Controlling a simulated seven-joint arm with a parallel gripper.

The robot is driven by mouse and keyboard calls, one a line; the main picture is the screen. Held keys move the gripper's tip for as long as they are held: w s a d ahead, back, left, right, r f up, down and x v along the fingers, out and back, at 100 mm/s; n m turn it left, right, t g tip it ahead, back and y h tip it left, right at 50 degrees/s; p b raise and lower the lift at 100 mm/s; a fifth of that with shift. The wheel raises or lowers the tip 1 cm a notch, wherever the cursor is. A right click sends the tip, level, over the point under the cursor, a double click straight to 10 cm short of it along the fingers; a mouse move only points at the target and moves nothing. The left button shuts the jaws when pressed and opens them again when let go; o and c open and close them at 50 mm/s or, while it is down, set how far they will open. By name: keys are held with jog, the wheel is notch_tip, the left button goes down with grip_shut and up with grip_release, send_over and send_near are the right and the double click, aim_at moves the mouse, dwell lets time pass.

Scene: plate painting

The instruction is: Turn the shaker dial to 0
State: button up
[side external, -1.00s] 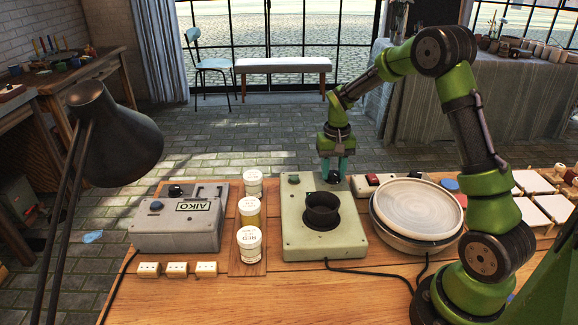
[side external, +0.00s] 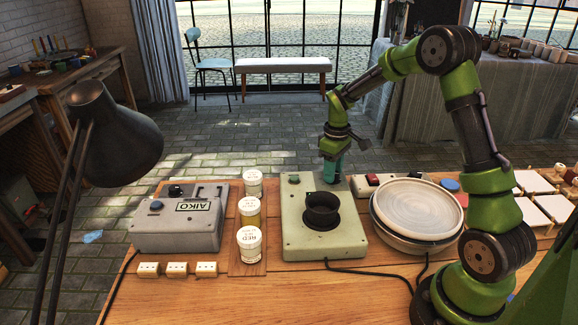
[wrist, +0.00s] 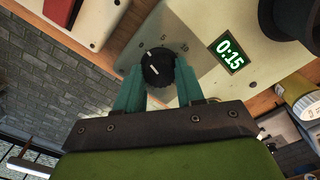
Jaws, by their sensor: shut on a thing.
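I cannot tell which mark the pointer meets. My gripper (wrist: 158,85) is shut on the dial, with one teal finger on either side. In the side view my gripper (side external: 331,172) points down at the shaker's far right corner and hides the dial.
A grey AIKO box (side external: 180,222) and labelled jars (side external: 249,244) stand left of the shaker. Stacked plates (side external: 417,208) and a switch box (side external: 385,181) are close on the right. A black lamp (side external: 115,140) is at the left front. Cables run across the wooden table.

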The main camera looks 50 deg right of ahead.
jog(key=shift+r+n, duration=0.1)
jog(key=shift+n, duration=0.4)
jog(key=o, duration=1)
jog(key=shift+o, duration=0.2)
notch_tip(320, 180, up, 17)
jog(key=s+a+r+m+t+y, duration=0.1)
jog(key=s+a+m+t, duration=0.5)
jog(key=s+a, duration=1.1)
jog(key=shift+s+a+m+t+y, duration=0.3)
jog(key=shift+a+t+y, duration=0.25)
jog(key=shift+a, duration=0.6)
